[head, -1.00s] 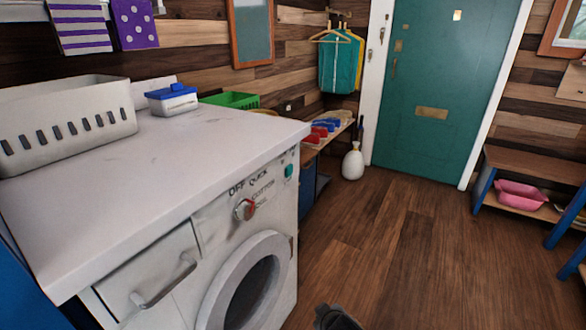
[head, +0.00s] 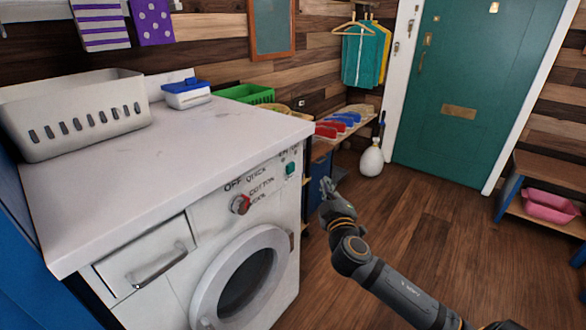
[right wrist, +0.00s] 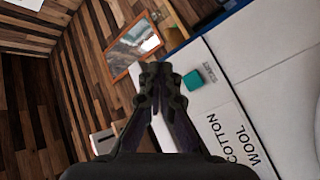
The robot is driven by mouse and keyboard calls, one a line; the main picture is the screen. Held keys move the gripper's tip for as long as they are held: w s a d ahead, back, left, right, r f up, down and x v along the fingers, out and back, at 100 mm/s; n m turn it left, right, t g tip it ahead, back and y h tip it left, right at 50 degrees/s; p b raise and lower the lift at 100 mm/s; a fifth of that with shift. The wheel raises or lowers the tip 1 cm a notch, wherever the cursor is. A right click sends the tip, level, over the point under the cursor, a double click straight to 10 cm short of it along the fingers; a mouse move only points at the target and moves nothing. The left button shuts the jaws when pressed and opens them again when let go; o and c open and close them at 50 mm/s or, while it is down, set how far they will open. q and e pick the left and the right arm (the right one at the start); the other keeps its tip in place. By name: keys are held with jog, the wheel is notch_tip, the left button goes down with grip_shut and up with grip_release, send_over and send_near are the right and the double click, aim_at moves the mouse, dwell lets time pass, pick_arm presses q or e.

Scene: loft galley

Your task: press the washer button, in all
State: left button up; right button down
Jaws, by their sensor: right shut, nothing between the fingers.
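The white washer (head: 215,222) stands under a white worktop at the left. In the right wrist view the green button (right wrist: 193,80) shows just right of the fingertips. My right gripper (head: 327,187) is shut and empty, to the right of the washer's front in the head view, apart from the button in the picture. In the right wrist view its fingers (right wrist: 155,75) are together. My left gripper is not in view.
A bench with red and blue items and a white bottle (head: 371,161) stand beyond my right arm.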

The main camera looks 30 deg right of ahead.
aim_at(290, 168)
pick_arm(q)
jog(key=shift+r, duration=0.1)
pick_arm(e)
jog(key=shift+w, duration=0.15)
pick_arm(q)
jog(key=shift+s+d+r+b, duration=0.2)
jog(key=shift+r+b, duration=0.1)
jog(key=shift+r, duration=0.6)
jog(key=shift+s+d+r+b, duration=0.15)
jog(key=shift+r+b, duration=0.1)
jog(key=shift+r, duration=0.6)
pick_arm(e)
jog(key=w+a, duration=0.3)
jog(key=w, duration=0.5)
jog(key=shift+a, duration=0.25)
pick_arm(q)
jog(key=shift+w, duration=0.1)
pick_arm(e)
jog(key=shift+w, duration=0.1)
jog(key=shift+w+a, duration=0.15)
jog(key=shift+w, duration=0.1)
